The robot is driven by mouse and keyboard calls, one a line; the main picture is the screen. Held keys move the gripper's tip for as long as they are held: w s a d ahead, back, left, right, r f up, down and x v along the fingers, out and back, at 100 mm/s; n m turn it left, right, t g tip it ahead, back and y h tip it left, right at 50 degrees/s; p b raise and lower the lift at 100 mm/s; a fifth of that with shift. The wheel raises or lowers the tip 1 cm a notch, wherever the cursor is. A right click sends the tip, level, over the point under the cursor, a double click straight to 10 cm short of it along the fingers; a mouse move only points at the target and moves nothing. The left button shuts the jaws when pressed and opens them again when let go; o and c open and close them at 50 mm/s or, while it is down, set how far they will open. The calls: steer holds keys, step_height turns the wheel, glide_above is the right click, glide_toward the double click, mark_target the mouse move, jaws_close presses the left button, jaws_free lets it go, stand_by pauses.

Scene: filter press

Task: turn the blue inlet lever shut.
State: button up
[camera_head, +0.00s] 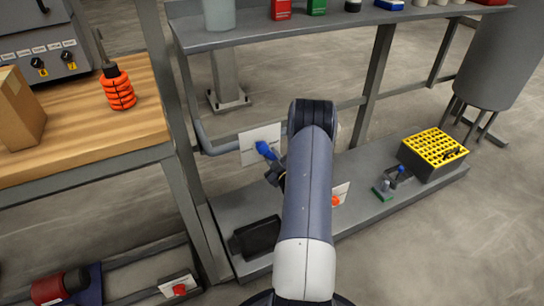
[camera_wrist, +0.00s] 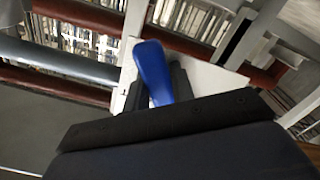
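The blue inlet lever (camera_head: 266,150) stands in front of a white plate (camera_head: 252,138) on the pipe by the shelf frame. My gripper (camera_head: 275,174) is at the lever, mostly hidden behind my arm in the head view. In the wrist view the blue lever (camera_wrist: 153,68) lies between the two dark fingers of my gripper (camera_wrist: 158,90), one close against each side. The fingers look shut on it, though the contact itself is partly hidden. The lever's pivot is hidden.
A wooden bench (camera_head: 90,128) with a brown box (camera_head: 20,108) stands at left. A grey shelf (camera_head: 330,25) carries bottles and boxes above. A yellow-topped crate (camera_head: 433,150) and a smaller blue-handled part (camera_head: 392,180) sit on the lower shelf at right.

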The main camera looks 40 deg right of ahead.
jaws_close()
steer(key=shift+f, duration=0.1)
steer(key=shift+d+n+b, duration=0.2)
steer(key=shift+n+b, duration=0.2)
steer(key=shift+b, duration=0.8)
steer(key=shift+d+r+n+b, duration=0.15)
steer(key=shift+r+n+b, duration=0.25)
steer(key=shift+n+b, duration=0.25)
steer(key=o, duration=0.6)
jaws_free()
steer(key=p+v, duration=0.1)
steer(key=v, duration=1)
steer(key=shift+d+p, duration=0.1)
steer(key=shift+p, duration=0.2)
